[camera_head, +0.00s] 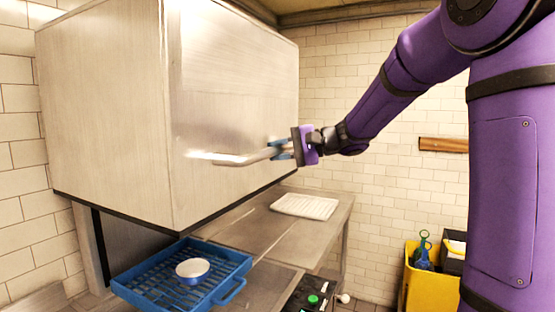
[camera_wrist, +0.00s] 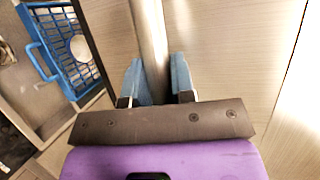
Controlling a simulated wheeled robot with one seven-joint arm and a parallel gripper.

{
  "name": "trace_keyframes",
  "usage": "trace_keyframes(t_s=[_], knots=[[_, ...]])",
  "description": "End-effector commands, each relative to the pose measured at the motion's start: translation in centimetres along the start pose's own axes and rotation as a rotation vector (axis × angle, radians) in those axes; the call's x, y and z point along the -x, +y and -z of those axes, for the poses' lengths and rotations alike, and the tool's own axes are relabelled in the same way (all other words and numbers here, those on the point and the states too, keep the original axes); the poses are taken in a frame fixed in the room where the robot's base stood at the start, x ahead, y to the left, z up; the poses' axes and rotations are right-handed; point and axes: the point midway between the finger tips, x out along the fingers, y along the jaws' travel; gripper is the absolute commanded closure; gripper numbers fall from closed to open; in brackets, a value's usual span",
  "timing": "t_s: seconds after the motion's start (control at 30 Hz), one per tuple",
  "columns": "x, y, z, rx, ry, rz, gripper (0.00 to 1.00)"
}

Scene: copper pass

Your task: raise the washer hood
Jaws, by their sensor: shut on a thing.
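The washer hood (camera_head: 110,110) is a large brushed-steel box in the head view, standing raised with its lower edge above the blue rack. Its bar handle (camera_head: 235,160) sticks out from the front face. My gripper (camera_head: 282,150) is shut on the handle's right part. In the wrist view the two blue fingers (camera_wrist: 159,80) stand on either side of the handle bar (camera_wrist: 150,35). The hood's steel face (camera_wrist: 230,50) fills the right of that view.
A blue rack (camera_head: 215,288) with a white-and-blue bowl (camera_head: 192,270) sits under the hood. A white tray (camera_head: 304,207) lies on the steel counter (camera_head: 265,228). A yellow bin (camera_head: 425,280) with bottles stands at the lower right. A wooden strip (camera_head: 443,144) is on the tiled wall.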

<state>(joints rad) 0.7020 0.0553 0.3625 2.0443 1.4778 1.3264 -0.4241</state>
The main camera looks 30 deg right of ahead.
Motion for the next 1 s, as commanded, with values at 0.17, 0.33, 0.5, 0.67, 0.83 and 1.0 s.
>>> trace_keyframes(t_s=[0.17, 0.33, 0.5, 0.67, 0.83, 1.0], knots=[[0.1, 0.0, 0.1, 0.001, 0.003, 0.001, 1.00], [0.1, 0.0, 0.1, 0.000, 0.003, 0.001, 0.58], [0.0, 0.0, 0.1, 0.000, 0.002, 0.000, 0.52], [0.1, 0.0, 0.1, 0.000, 0.002, 0.000, 0.52], [1.6, 0.0, 0.1, 0.001, 0.004, 0.000, 0.52], [4.8, 0.0, 0.1, 0.000, 0.006, 0.001, 0.52]])
